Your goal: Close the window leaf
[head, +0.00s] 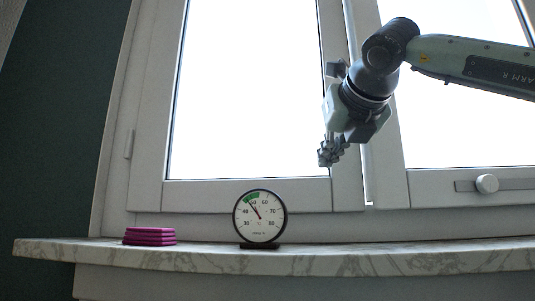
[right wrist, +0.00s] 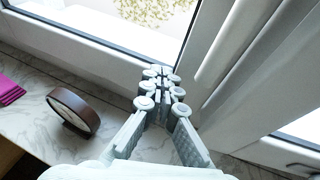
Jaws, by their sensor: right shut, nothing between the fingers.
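The white window leaf (head: 245,194) fills the middle of the head view, with a hinge on its left side. Its right edge stands beside the central post, and a narrow bright strip shows there; I cannot tell how far the leaf stands open. In the right wrist view the leaf's lower frame (right wrist: 105,42) runs to the fingertips. My right gripper (head: 327,155) is shut and empty, pointing down in front of the leaf's lower right corner. It also shows in the right wrist view (right wrist: 160,76); contact with the leaf cannot be told. My left gripper is not in view.
A marble sill (head: 340,262) runs below the window. A round dial gauge (head: 260,217) stands on it below the leaf, with stacked magenta coasters (head: 149,237) to its left. A round knob (head: 487,184) sits on the right window part. The sill right of the gauge is clear.

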